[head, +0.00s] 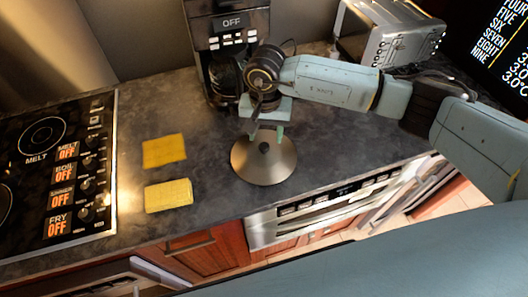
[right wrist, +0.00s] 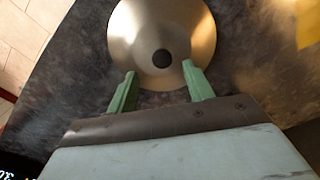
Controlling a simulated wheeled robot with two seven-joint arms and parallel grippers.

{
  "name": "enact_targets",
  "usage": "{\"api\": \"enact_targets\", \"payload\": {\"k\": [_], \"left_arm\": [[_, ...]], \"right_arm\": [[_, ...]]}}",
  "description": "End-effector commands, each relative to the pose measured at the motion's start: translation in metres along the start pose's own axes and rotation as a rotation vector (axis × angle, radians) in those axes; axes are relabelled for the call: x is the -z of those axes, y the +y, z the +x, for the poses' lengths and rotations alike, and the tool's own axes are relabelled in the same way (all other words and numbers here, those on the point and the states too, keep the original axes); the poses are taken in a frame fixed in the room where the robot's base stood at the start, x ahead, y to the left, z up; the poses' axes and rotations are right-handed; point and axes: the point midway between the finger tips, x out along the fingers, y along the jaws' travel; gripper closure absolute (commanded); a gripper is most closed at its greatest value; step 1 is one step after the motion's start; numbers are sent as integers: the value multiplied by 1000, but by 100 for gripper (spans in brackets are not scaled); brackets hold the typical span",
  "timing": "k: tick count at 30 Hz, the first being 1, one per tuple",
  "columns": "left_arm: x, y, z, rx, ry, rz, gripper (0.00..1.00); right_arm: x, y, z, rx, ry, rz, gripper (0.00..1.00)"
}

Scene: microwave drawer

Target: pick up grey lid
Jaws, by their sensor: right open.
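The grey lid (head: 264,168) is a round metal disc with a dark knob at its centre, lying on the dark countertop. In the right wrist view the lid (right wrist: 180,28) is at the top, with its black knob (right wrist: 162,58) facing the camera. My right gripper (head: 266,134) is over the far part of the lid, its fingers pointing down. In the right wrist view its two green fingers (right wrist: 160,88) are apart, one to each side below the knob, with nothing between them. The left gripper is not in view.
Two yellow sponge-like pieces, one farther back (head: 164,151) and one nearer (head: 168,195), lie left of the lid. A stove (head: 60,150) is at far left. A coffee maker (head: 228,40) and a toaster (head: 385,35) stand behind. The counter's front edge is close to the lid.

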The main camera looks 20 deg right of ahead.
Motion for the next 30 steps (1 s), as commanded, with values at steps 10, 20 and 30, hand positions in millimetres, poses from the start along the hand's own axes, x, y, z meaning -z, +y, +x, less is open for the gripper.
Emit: {"api": "enact_targets", "payload": {"k": [10,20,30], "left_arm": [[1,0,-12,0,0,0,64],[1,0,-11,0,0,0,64],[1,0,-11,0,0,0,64]], "right_arm": [[-1,-3,40,0,-2,1,48],[-1,-3,41,0,-2,1,64],[0,-3,41,0,-2,1,100]]}}
